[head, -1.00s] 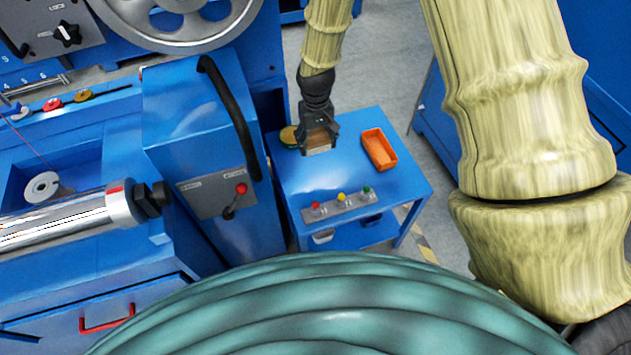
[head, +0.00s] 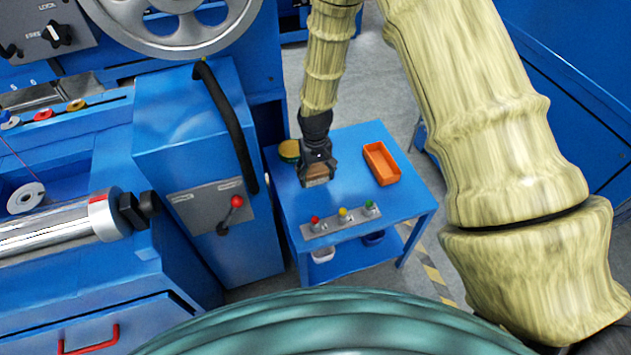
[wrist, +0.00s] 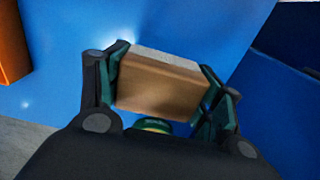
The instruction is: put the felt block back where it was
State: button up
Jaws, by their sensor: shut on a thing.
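The felt block (wrist: 158,82) is a tan-brown block with a pale grey face along one edge. My gripper (wrist: 160,88) is shut on it, one finger on each side. In the head view, my gripper (head: 317,170) is over the blue side table (head: 345,160), and the block (head: 317,181) shows below the fingers. Whether the block touches the table or hangs just above it I cannot tell.
An orange tray (head: 382,164) lies on the table to the right. A round yellow-green tin (head: 289,150) stands behind and left of my gripper. A strip with red, yellow and green knobs (head: 342,221) runs along the front. The tabletop between is clear.

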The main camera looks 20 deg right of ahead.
aim_at(315, 181)
jog(key=shift+f, duration=1.9)
jog(key=shift+f, duration=0.1)
jog(key=o, duration=1.2)
notch_tip(315, 181, up, 12)
jog(key=shift+r, duration=0.1)
jog(key=shift+s, duration=0.1)
